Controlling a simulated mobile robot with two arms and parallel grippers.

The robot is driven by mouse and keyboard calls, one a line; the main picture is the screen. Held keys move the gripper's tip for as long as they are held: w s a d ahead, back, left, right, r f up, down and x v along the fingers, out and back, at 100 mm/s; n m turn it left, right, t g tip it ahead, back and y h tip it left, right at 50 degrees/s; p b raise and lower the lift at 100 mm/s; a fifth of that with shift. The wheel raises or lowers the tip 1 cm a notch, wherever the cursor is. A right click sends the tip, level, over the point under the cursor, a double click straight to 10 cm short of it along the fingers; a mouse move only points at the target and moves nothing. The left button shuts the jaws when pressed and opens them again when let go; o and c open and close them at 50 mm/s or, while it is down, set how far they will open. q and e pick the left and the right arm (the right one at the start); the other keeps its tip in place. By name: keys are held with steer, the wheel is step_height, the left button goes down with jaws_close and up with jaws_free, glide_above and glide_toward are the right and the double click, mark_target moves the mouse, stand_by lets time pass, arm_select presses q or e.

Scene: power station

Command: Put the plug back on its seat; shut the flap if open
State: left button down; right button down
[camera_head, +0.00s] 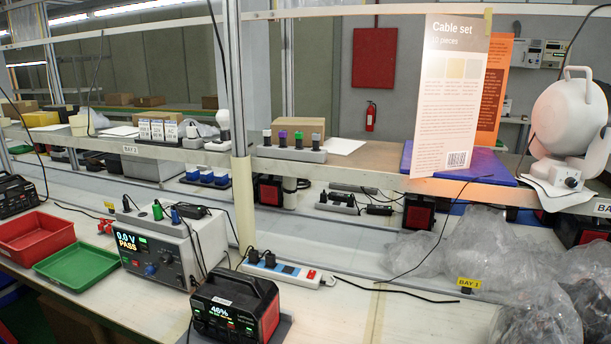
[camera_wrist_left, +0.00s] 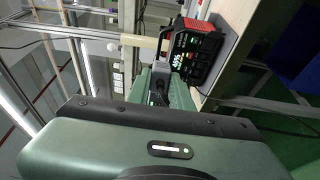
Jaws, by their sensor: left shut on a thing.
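The power station (camera_head: 235,310), a black and red box with a lit display reading 46%, stands on the bench front in the head view. It also shows in the left wrist view (camera_wrist_left: 196,54), its display facing the camera. My left gripper (camera_wrist_left: 158,88) shows small in the left wrist view, beyond my green arm housing and below the power station in the picture. It is shut on a small dark thing, which I take to be the plug; its shape is mostly hidden. I cannot make out the seat or whether a flap is open. Neither gripper shows in the head view.
A grey tester (camera_head: 165,245) with a PASS display stands left of the power station. A white power strip (camera_head: 285,270) with black plugs lies behind it. Red (camera_head: 35,235) and green (camera_head: 80,265) trays are at left. Clear plastic bags (camera_head: 480,260) fill the right.

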arm_select(q)
step_height(320, 180, up, 6)
steer(key=a+p, duration=0.1)
steer(key=p, duration=0.4)
steer(key=shift+s+y+p, duration=0.3)
steer(key=shift+s+p, duration=0.05)
steer(key=shift+s, duration=0.1)
